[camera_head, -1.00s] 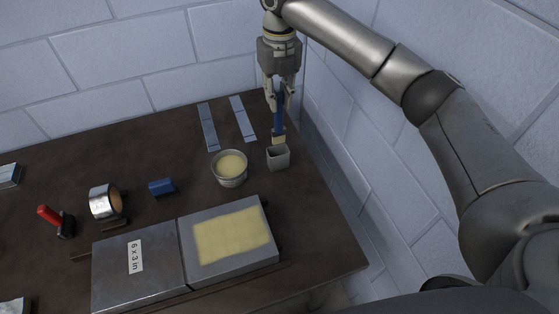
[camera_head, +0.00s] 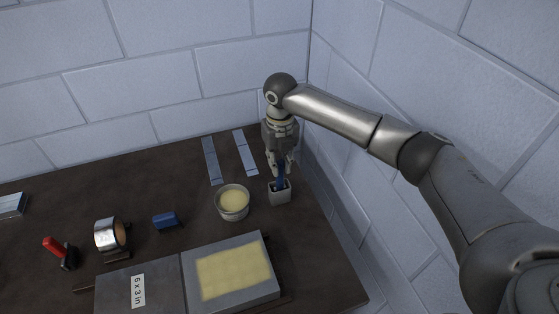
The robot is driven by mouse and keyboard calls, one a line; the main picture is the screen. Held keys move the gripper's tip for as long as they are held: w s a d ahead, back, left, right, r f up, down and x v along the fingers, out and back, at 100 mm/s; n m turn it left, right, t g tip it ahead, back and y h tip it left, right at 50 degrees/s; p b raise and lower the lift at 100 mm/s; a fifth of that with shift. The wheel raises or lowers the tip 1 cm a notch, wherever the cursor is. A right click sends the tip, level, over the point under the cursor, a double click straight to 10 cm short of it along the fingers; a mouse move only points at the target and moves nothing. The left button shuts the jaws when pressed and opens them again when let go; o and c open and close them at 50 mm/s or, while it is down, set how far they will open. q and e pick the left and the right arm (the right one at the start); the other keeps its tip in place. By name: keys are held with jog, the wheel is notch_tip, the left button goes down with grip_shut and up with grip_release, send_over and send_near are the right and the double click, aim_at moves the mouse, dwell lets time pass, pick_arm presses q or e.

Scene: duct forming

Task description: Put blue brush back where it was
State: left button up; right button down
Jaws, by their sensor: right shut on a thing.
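The blue brush (camera_head: 281,180) is upright, its lower part inside a small grey square holder (camera_head: 280,196) near the table's right edge. The bristles are hidden in the holder. My right gripper (camera_head: 280,168) points down and is shut on the upper part of the blue handle, just above the holder. My left gripper is not in view.
A round tin of pale yellow paste (camera_head: 233,202) stands just left of the holder. Two metal strips (camera_head: 212,160) lie behind it. In front is a grey plate with a yellow patch (camera_head: 234,272). A blue block (camera_head: 165,220), a metal roll (camera_head: 110,234) and a red-handled tool (camera_head: 55,246) lie left. The wall is close on the right.

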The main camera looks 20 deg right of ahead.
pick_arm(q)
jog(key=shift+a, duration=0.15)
pick_arm(e)
jog(key=shift+f, duration=0.1)
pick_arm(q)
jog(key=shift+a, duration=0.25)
pick_arm(e)
jog(key=c, duration=1.3)
grip_release()
jog(key=shift+c, duration=0.2)
pick_arm(q)
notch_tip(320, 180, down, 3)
jog(key=b, duration=0.2)
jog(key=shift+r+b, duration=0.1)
jog(key=shift+b, duration=0.25)
pick_arm(e)
notch_tip(320, 180, up, 12)
